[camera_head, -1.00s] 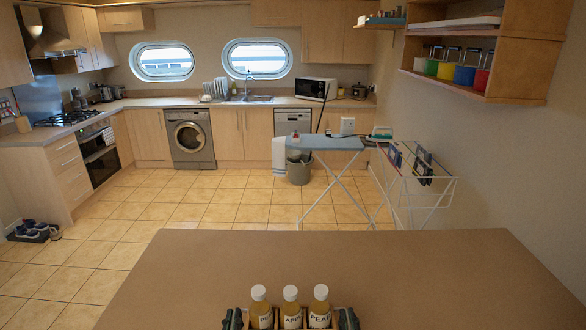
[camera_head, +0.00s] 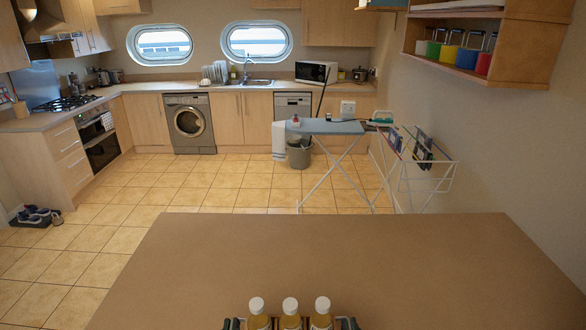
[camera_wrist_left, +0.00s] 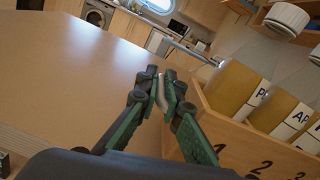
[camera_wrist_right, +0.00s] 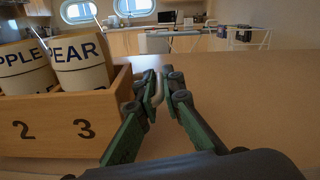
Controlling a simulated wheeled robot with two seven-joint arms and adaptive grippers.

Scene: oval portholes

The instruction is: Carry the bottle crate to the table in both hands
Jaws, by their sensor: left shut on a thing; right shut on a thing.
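The wooden bottle crate (camera_wrist_left: 222,135) has numbered compartments and holds three bottles with white caps, a left one (camera_head: 258,321), a middle one (camera_head: 290,321) and a right one (camera_head: 322,321). Labels reading APPLE and PEAR show in the right wrist view, where the crate (camera_wrist_right: 60,128) looks level. My left gripper (camera_head: 232,323) is shut on the handle (camera_wrist_left: 162,92) at the crate's left end. My right gripper (camera_head: 348,323) is shut on the handle (camera_wrist_right: 157,90) at its right end. The brown table (camera_head: 300,255) lies ahead. I cannot tell whether the crate touches it.
The tabletop is bare beyond the crate. Past it are an ironing board (camera_head: 330,127), a drying rack (camera_head: 425,165) and a bin (camera_head: 300,153). A wall shelf (camera_head: 470,72) with coloured jars is at the upper right. Shoes (camera_head: 35,215) lie on the floor at left.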

